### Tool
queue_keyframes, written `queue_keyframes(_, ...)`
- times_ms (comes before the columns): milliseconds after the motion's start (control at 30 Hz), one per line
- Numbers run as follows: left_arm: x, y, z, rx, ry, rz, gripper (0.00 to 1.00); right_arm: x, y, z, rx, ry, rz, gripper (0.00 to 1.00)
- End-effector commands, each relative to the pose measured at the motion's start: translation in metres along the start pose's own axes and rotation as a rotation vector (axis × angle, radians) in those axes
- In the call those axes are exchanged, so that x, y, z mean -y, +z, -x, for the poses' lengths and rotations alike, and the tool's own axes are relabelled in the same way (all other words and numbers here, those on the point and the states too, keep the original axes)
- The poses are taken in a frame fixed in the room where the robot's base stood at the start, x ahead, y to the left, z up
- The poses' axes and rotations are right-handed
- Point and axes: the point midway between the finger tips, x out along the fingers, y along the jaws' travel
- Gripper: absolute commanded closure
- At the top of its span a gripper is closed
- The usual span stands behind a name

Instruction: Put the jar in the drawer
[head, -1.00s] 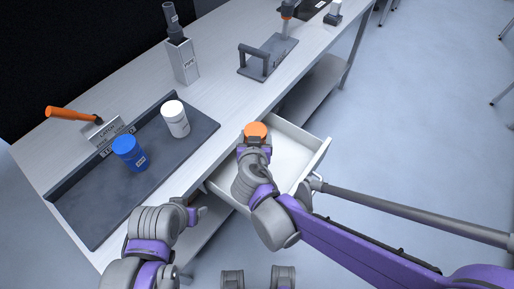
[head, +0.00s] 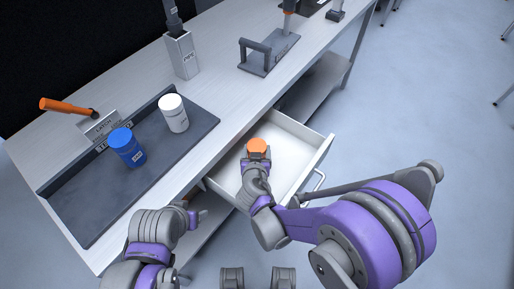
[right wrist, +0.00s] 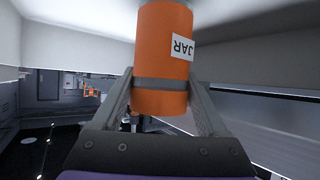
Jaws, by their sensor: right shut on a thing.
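The orange jar (head: 257,146) is in my right gripper (head: 257,159), over the open white drawer (head: 296,148) in the head view. In the right wrist view the jar (right wrist: 160,45) has a white JAR label and a grey band, with the right gripper's fingers (right wrist: 162,95) closed on its sides. Pale drawer walls surround it there. I cannot tell whether the jar touches the drawer floor. My left gripper (head: 195,214) is by the table's front edge, left of the drawer; its jaw opening is unclear.
A dark tray (head: 82,205) on the table holds a blue container (head: 127,148) and a white container (head: 173,113). An orange-handled tool (head: 66,106), a grey upright box (head: 182,56) and a dark handled plate (head: 268,54) are also on the table. The drawer interior looks otherwise clear.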

Motion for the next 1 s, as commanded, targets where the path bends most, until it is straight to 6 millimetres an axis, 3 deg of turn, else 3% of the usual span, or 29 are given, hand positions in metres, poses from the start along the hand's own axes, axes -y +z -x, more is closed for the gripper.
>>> queue_keyframes(67, 0.0, -0.001, 0.002, -0.001, 0.0, 0.0, 0.31, -0.001, -0.008, -0.014, 0.0, 0.003, -0.001, 0.93)
queue_keyframes(133, 0.0, 0.0, 0.0, 0.0, 0.0, 0.0, 0.31, 0.0, 0.0, -0.019, 0.0, 0.0, 0.0, 0.93)
queue_keyframes(533, 0.0, 0.002, -0.004, 0.001, 0.0, 0.0, 0.31, 0.0, 0.007, -0.021, 0.0, 0.0, 0.001, 0.93)
queue_keyframes(567, 0.0, 0.002, -0.003, 0.001, 0.0, 0.0, 0.31, 0.0, 0.006, -0.021, 0.0, 0.0, 0.0, 0.19)
queue_keyframes(600, 0.0, 0.002, -0.003, 0.001, 0.0, 0.0, 0.31, 0.0, 0.006, -0.021, 0.0, 0.0, 0.0, 0.12)
queue_keyframes(667, 0.0, 0.002, -0.003, 0.001, 0.0, 0.0, 0.31, 0.0, 0.005, -0.021, 0.0, 0.0, 0.0, 0.01)
queue_keyframes(1000, 0.0, -0.001, 0.001, 0.0, 0.0, 0.0, 0.31, 0.0, 0.001, -0.017, 0.0, 0.0, 0.0, 0.0)
